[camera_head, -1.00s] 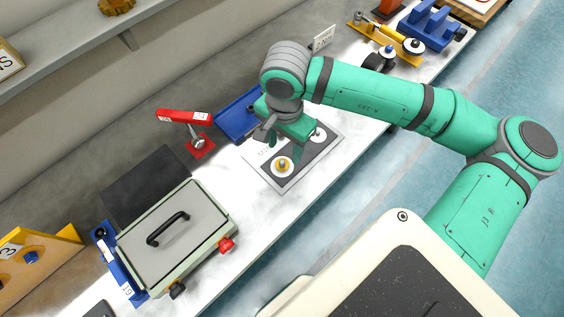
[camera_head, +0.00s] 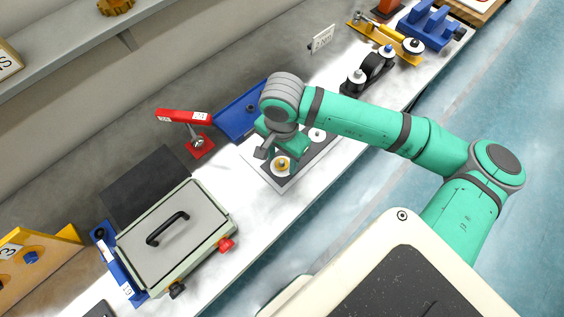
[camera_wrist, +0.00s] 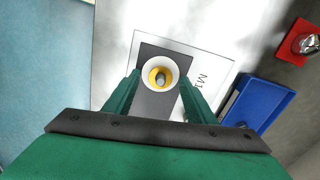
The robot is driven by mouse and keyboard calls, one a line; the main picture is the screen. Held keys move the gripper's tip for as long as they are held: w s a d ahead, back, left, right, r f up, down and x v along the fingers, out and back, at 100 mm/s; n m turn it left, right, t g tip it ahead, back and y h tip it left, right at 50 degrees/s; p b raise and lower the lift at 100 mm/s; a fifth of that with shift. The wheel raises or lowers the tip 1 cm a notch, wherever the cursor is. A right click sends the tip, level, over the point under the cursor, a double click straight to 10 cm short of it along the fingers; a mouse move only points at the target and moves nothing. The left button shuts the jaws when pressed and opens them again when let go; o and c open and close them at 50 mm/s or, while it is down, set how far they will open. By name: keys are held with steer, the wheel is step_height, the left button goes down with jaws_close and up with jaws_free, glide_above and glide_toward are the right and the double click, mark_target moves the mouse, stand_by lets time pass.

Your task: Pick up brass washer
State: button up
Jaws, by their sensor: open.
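The brass washer (camera_wrist: 153,76) is a yellow ring around a small grey post, on a white round disc (camera_wrist: 147,64) on the dark plate. In the head view the washer (camera_head: 283,163) shows just below my gripper (camera_head: 281,165), partly hidden by the fingers. In the wrist view my gripper (camera_wrist: 158,92) is open, its two green fingers on either side of the post and disc. The fingers are apart from the washer; how high they are above it I cannot tell.
The dark plate (camera_wrist: 157,103) lies on a white board marked M1 (camera_wrist: 205,68). A second white disc (camera_head: 317,135) is on it. A blue tray (camera_head: 238,122) and a red lever stand (camera_head: 200,146) are behind. A grey lidded box (camera_head: 172,232) stands at lower left.

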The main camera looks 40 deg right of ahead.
steer(key=shift+f, duration=0.2)
stand_by(0.4)
steer(key=c, duration=1.1)
